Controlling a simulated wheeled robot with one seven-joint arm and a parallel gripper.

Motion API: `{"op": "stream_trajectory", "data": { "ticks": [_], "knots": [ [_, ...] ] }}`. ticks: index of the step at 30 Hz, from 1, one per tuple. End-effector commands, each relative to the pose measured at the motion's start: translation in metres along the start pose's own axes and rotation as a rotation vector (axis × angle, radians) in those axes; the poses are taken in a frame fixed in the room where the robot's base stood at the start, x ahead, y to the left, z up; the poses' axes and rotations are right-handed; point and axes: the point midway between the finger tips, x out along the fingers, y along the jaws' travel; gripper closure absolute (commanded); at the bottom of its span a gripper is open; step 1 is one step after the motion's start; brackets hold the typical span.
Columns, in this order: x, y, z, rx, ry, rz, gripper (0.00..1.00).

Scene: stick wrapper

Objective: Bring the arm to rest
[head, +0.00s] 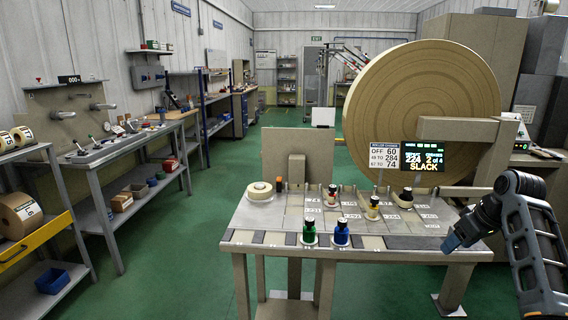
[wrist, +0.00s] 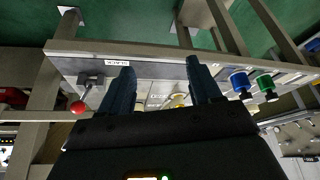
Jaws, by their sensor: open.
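My gripper (head: 453,245) is at the right in the head view, just off the right front corner of the work table (head: 350,253). My arm is bent there, with the fingers pointing down and left. In the wrist view the two dark blue fingers (wrist: 158,68) stand apart with nothing between them. Past them lies the table's edge with a small white label.
A large wooden reel (head: 420,105) rises behind. A red knob (wrist: 78,107) shows in the wrist view. The green floor leftward is clear.

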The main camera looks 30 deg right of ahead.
Motion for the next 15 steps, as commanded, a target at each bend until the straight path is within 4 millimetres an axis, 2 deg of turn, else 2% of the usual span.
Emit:
{"op": "stream_trajectory", "data": {
  "ticks": [8, 11, 15],
  "knots": [
    [0.044, -0.052, 0.016, 0.006, 0.058, -0.001, 0.37],
    [0.063, -0.079, 0.026, 0.01, 0.088, 0.0, 0.37],
    [0.092, -0.131, 0.051, 0.021, 0.146, 0.002, 0.37]
  ]
}}
